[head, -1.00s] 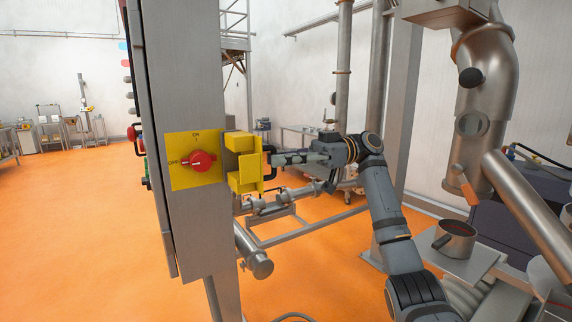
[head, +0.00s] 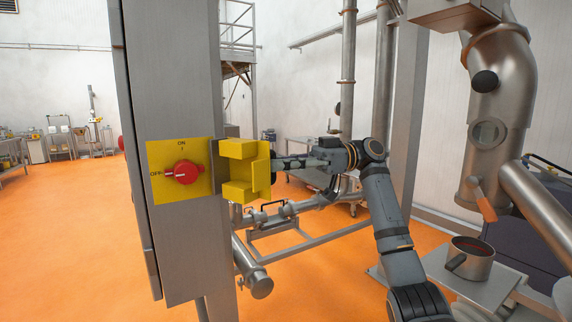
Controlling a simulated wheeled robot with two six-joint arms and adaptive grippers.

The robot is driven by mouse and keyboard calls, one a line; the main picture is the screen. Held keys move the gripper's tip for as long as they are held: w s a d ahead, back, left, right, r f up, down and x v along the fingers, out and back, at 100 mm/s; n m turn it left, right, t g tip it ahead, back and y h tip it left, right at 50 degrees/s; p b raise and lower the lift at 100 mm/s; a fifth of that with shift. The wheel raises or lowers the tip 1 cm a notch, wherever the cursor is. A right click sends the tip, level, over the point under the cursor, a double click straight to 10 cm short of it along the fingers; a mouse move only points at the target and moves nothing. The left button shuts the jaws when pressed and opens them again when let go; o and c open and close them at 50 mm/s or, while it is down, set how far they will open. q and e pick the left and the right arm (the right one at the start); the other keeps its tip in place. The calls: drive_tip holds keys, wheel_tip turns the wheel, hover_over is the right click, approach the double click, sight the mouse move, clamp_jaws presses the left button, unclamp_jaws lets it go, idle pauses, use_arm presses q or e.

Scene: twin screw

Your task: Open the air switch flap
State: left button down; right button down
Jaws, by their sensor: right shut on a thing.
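The air switch panel (head: 198,151) is a yellow plate on a grey cabinet, with a red rotary knob (head: 183,173) pointing toward the OFF mark. The yellow box-like flap (head: 262,179) stands swung out to the right of the panel, with its hollow side showing and the knob uncovered. My right gripper (head: 277,164) reaches in from the right at the flap's outer edge. It is shut on the flap; the fingertips are partly hidden behind it. My left gripper is not in view.
The grey cabinet (head: 178,80) stands at the left. A steel pipe with a valve (head: 257,279) sits below the flap. A pot (head: 470,261) stands on a platform at the right, beside thick pipes (head: 497,100). Orange floor (head: 70,230) is free at the left.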

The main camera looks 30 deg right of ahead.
drive_tip(key=shift+w+f, duration=0.1)
drive_tip(key=shift+f, duration=0.05)
drive_tip(key=c, duration=1.8)
unclamp_jaws()
drive_tip(key=shift+a, duration=0.1)
drive_tip(key=o, duration=0.4)
drive_tip(key=shift+w+a, duration=0.4)
drive_tip(key=shift+a, duration=0.1)
drive_tip(key=s+d, duration=0.1)
drive_tip(key=d, duration=1.1)
drive_tip(key=shift+d, duration=0.15)
